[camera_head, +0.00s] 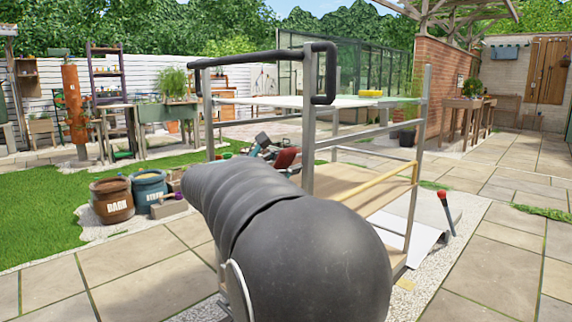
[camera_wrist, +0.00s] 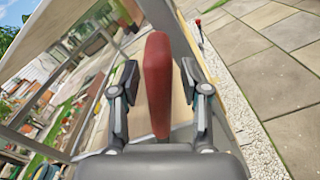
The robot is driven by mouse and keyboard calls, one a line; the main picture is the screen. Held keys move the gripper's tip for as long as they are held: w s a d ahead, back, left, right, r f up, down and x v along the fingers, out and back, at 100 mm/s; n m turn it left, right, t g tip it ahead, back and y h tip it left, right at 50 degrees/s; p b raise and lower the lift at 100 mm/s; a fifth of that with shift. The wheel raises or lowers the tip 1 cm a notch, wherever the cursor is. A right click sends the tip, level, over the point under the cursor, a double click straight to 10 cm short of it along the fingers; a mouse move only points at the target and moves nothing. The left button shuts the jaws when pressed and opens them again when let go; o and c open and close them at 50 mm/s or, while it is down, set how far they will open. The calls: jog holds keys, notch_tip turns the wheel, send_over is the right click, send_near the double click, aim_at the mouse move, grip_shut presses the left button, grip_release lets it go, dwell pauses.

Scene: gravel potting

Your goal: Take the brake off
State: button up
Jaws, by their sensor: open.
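A red, paddle-shaped lever grip (camera_wrist: 158,85), seemingly the brake's, stands upright between the fingers of my gripper (camera_wrist: 159,80) in the wrist view. My gripper is open, with one finger on each side of the grip. A gap shows at both sides, so neither finger appears to touch it. The lower end of the lever is hidden behind my gripper body. In the head view, my gripper (camera_head: 274,151) shows small beyond my dark arm, with the red grip (camera_head: 287,158) beside its fingers. The metal-framed cart (camera_head: 420,150) has a black push handle (camera_head: 331,75).
A red-tipped stake (camera_head: 444,212) stands in the gravel strip to the right, by a white sheet (camera_head: 398,228). A brown barrel (camera_head: 112,203) and a blue barrel (camera_head: 149,187) stand at left. Paving (camera_head: 500,265) at right is clear.

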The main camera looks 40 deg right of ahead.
jog(key=shift+d, duration=0.1)
grip_shut()
jog(key=shift+r, duration=0.15)
